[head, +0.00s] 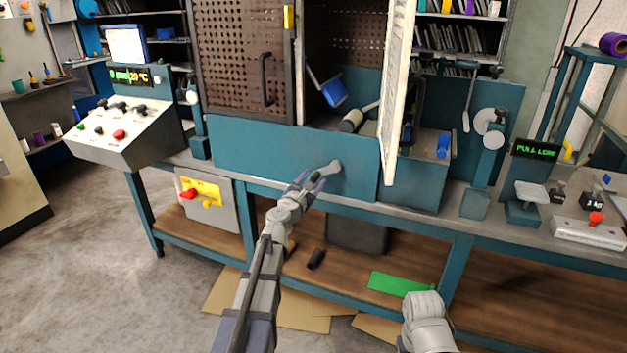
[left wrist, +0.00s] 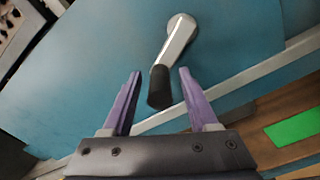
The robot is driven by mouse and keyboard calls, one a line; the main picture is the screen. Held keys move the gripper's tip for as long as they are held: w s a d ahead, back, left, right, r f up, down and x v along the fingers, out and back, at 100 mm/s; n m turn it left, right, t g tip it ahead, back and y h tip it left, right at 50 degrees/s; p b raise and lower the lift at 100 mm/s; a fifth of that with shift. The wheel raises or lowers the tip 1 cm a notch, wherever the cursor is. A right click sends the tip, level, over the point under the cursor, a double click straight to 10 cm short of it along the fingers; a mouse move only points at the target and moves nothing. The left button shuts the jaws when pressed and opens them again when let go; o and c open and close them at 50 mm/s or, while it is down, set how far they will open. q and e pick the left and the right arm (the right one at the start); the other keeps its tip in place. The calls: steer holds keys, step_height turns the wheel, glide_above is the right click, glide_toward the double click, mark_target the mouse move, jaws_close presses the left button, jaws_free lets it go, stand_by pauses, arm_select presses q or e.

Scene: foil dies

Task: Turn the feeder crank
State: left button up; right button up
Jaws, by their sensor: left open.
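The feeder crank (head: 333,167) is a short metal arm on the teal front panel of the machine, under the open cabinet. In the left wrist view the crank arm (left wrist: 178,42) runs down from its round hub to a black grip (left wrist: 160,87). My left gripper (head: 309,182) is at the crank in the head view. In the wrist view its two purple fingers (left wrist: 159,76) are open, one on each side of the black grip, with gaps showing. In the head view the fingers largely hide the grip.
A white perforated door (head: 397,85) stands open above, right of the crank. A control console (head: 122,130) is at the left. A grey box with a red switch (head: 207,200) hangs under the bench. A green sheet (head: 400,284) lies on the lower shelf (head: 350,265).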

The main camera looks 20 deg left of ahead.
arm_select(q)
steer(key=s, duration=0.7)
steer(key=shift+s+a, duration=0.15)
steer(key=shift+s, duration=0.2)
